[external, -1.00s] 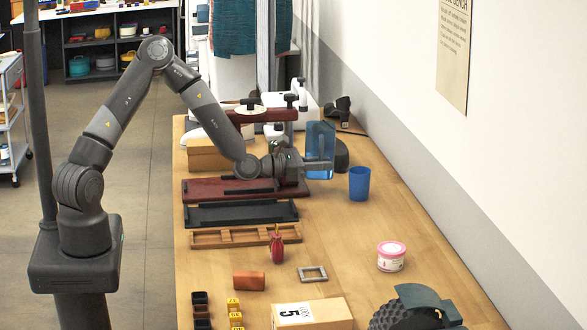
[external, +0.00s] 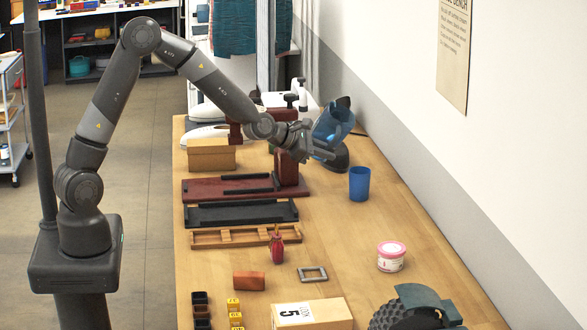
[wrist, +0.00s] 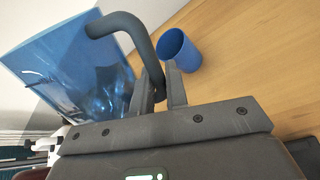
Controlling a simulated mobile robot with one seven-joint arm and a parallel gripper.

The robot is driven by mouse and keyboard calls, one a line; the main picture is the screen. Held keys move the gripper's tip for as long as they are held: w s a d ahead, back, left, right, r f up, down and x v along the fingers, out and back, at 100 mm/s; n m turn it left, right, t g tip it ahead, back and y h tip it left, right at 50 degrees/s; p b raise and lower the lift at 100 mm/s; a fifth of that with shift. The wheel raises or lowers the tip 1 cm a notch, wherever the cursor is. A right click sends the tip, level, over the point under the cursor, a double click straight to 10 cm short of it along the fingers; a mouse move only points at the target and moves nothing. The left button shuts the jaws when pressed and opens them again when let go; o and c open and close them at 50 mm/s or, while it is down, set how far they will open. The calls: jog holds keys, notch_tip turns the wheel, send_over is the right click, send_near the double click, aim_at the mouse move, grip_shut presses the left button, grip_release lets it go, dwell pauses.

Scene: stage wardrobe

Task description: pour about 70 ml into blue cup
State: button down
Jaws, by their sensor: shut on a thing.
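My gripper (external: 308,147) is shut on the dark handle (wrist: 122,24) of a translucent blue pitcher (external: 333,122). The pitcher is off the bench and tilted, its top leaning right. It fills the left of the wrist view (wrist: 62,62). The blue cup (external: 359,184) stands upright on the bench, apart from the pitcher, lower and a little to the right. The cup also shows beyond the fingers in the wrist view (wrist: 176,50). I see no stream between them. I cannot tell the liquid level in either.
Left of the cup are a dark red stand (external: 240,188), a black tray (external: 240,214) and a wooden rack (external: 225,238). A pink-lidded tub (external: 391,257) stands nearer. Bench around the cup is clear.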

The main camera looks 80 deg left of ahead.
jog(key=shift+d+f+m+g+y, duration=0.15)
jog(key=shift+f+m+g+y, duration=0.2)
jog(key=shift+g, duration=0.25)
jog(key=shift+s+a+f+m+g+y, duration=0.25)
jog(key=shift+f+m+g, duration=0.1)
jog(key=shift+g, duration=0.15)
jog(key=shift+s+a+r+g, duration=0.1)
jog(key=shift+s+g, duration=0.05)
jog(key=shift+g, duration=0.25)
jog(key=shift+s+a+m+y, duration=0.1)
jog(key=shift+a+m+y, duration=0.2)
jog(key=shift+y, duration=0.1)
jog(key=shift+r+g, duration=0.2)
jog(key=shift+g, duration=0.1)
jog(key=shift+s+f+g+y, duration=0.1)
jog(key=shift+s+g+y, duration=0.05)
jog(key=shift+g+y, duration=0.2)
jog(key=shift+s+a, duration=0.35)
jog(key=shift+a, duration=0.15)
jog(key=shift+s+a+m+y+b, duration=0.1)
jog(key=shift+m+y+b, duration=0.2)
jog(key=shift+b, duration=0.1)
dwell(1.0)
